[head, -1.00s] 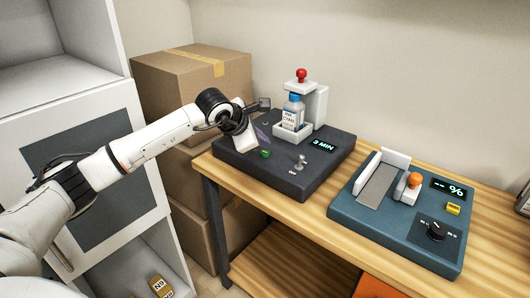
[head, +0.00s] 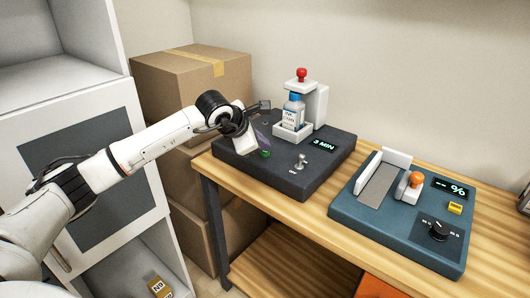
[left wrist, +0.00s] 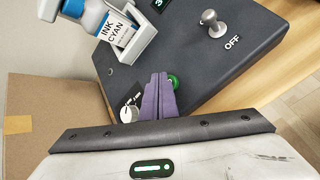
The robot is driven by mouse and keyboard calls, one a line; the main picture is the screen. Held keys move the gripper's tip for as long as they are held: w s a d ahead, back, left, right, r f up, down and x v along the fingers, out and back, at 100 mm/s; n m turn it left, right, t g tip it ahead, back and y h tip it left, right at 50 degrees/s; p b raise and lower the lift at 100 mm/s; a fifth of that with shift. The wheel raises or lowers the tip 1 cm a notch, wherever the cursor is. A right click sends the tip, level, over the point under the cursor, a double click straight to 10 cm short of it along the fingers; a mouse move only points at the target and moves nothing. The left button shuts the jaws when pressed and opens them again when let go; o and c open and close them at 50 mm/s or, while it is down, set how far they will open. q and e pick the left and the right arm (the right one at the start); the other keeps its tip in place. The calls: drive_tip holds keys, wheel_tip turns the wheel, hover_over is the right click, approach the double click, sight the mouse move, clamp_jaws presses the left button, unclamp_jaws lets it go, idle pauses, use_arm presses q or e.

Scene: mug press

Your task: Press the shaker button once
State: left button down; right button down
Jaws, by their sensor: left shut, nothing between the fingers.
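The shaker (head: 325,168) is a dark box on the table, with a white holder and a blue-capped bottle labelled INK CYAN (head: 292,115). Its green button (head: 264,154) is on the near left of the top; it also shows in the left wrist view (left wrist: 173,82), partly hidden by my fingers. My left gripper (head: 263,143) is shut and empty, its purple fingers pointing down beside the button. In the left wrist view the fingertips (left wrist: 159,77) overlap the button's edge; I cannot tell whether they touch it.
The shaker has a display reading 3 MIN (head: 323,144), a metal toggle at OFF (head: 301,161), a white knob (left wrist: 128,114) and a red knob on top (head: 301,75). A blue device (head: 385,217) stands to the right. Cardboard boxes (head: 190,85) and a white cabinet (head: 85,140) are on the left.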

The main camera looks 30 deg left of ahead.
sight(263, 154)
use_arm(q)
drive_tip(key=shift+f+b, duration=0.4)
drive_tip(key=shift+f, duration=0.05)
idle(0.6)
drive_tip(key=shift+r+p, duration=0.5)
drive_tip(key=shift+r, duration=0.4)
drive_tip(key=shift+r, duration=0.15)
drive_tip(key=shift+r+p, duration=1.55)
drive_tip(key=shift+r, duration=0.9)
drive_tip(key=shift+f, duration=0.1)
